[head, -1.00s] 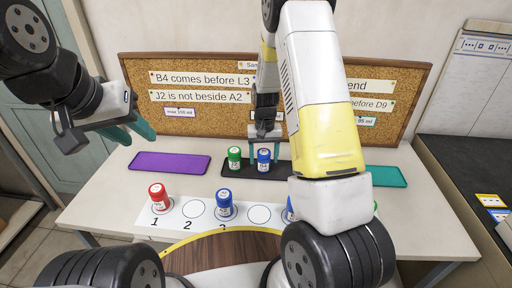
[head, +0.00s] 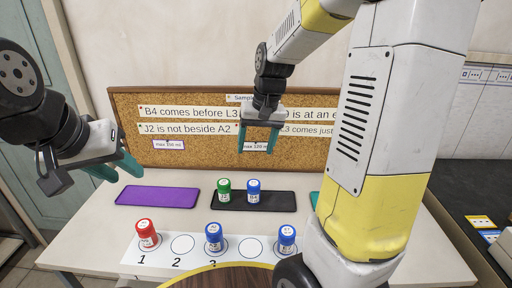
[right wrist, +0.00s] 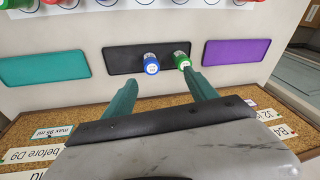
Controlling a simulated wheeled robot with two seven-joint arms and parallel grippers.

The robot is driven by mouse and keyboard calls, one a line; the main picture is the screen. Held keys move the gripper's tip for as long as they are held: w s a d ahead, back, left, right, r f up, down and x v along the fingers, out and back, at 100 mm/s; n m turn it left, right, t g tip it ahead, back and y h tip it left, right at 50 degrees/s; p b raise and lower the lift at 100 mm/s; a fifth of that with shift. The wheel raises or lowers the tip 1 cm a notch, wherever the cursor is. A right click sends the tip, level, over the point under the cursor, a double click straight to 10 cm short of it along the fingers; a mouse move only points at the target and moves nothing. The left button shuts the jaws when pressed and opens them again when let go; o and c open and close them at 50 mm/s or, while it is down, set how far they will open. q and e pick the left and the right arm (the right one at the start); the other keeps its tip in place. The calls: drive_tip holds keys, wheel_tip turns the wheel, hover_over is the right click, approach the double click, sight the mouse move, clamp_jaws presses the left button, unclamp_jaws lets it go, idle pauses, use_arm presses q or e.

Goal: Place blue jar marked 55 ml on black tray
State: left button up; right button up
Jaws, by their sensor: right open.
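The black tray (head: 278,201) lies at the middle back of the table. A green-capped jar (head: 224,190) and a blue jar (head: 253,191) stand upright on it, side by side. They also show in the right wrist view, the blue jar (right wrist: 151,63) left of the green one (right wrist: 181,59). My right gripper (head: 258,150) is open and empty, above and behind the blue jar, apart from it. Two more blue jars stand on the numbered strip, one at spot 3 (head: 214,237) and one further right (head: 287,239). Jar markings are too small to read. My left gripper (head: 125,172) is empty, its fingers apart, at the left.
A red jar (head: 147,234) stands at spot 1 of the white strip (head: 190,262). A purple tray (head: 157,195) lies left and a teal tray (right wrist: 44,67) on the other side of the black one. A cork board (head: 200,112) with notes stands behind.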

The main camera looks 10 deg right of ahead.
drive_tip(key=s+r+t, duration=0.2)
drive_tip(key=s+r, duration=0.2)
drive_tip(key=s, duration=0.4)
drive_tip(key=s+a+r+n+t, duration=0.1)
drive_tip(key=s+r, duration=0.3)
drive_tip(key=s, duration=0.5)
drive_tip(key=shift+a+r+t+y, duration=0.15)
drive_tip(key=shift+r+t+y, duration=0.1)
drive_tip(key=shift+t+y, duration=0.2)
